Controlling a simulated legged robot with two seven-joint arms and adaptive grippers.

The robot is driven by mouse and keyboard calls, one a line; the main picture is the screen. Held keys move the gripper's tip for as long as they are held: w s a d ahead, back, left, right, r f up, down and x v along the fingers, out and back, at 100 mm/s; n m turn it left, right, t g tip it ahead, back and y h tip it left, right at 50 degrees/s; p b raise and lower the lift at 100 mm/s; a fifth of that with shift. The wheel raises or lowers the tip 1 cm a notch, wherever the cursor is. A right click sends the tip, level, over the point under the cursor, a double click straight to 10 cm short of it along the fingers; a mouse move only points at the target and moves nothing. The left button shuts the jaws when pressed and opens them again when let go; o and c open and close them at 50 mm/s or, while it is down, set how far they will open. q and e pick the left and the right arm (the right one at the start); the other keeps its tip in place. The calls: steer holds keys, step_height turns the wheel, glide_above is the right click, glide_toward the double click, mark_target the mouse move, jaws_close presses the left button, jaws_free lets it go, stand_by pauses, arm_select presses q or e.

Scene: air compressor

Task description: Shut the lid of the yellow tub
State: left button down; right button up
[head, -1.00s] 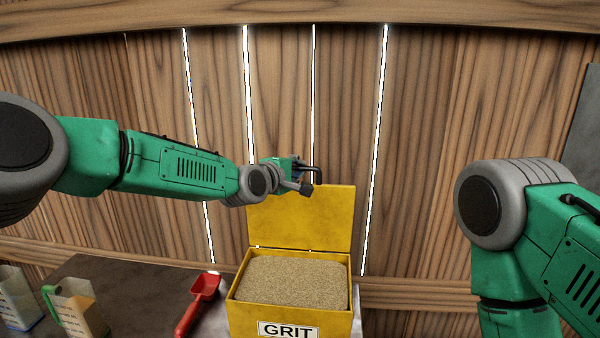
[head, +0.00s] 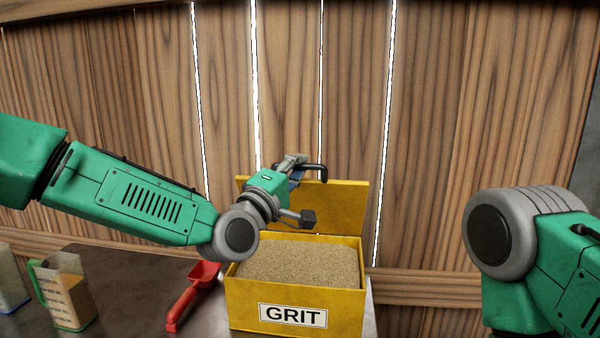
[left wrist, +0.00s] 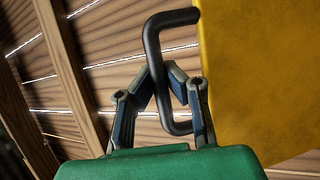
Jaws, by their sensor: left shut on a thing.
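The yellow tub (head: 345,308) stands at lower centre in the head view, labelled GRIT and filled with tan grit (head: 300,265). Its yellow lid (head: 345,200) is raised, standing up at the tub's back edge. A black bar handle (head: 322,172) is on the lid. My left gripper (head: 297,166) is shut on this handle, behind my wrist in the head view. In the left wrist view, the fingers (left wrist: 160,80) close around the handle (left wrist: 151,45), beside the lid's yellow face (left wrist: 260,80). My right gripper is out of view; only my right arm shows.
A red scoop (head: 190,298) lies left of the tub. A measuring jug (head: 68,295) with a green handle stands further left, with another container (head: 10,285) at the edge. A wooden plank wall (head: 440,130) rises behind the tub.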

arm_select(q)
steer(key=shift+s+f, duration=0.1)
steer(key=shift+f, duration=0.1)
steer(key=c, duration=1.6)
jaws_free()
steer(key=v, duration=1.2)
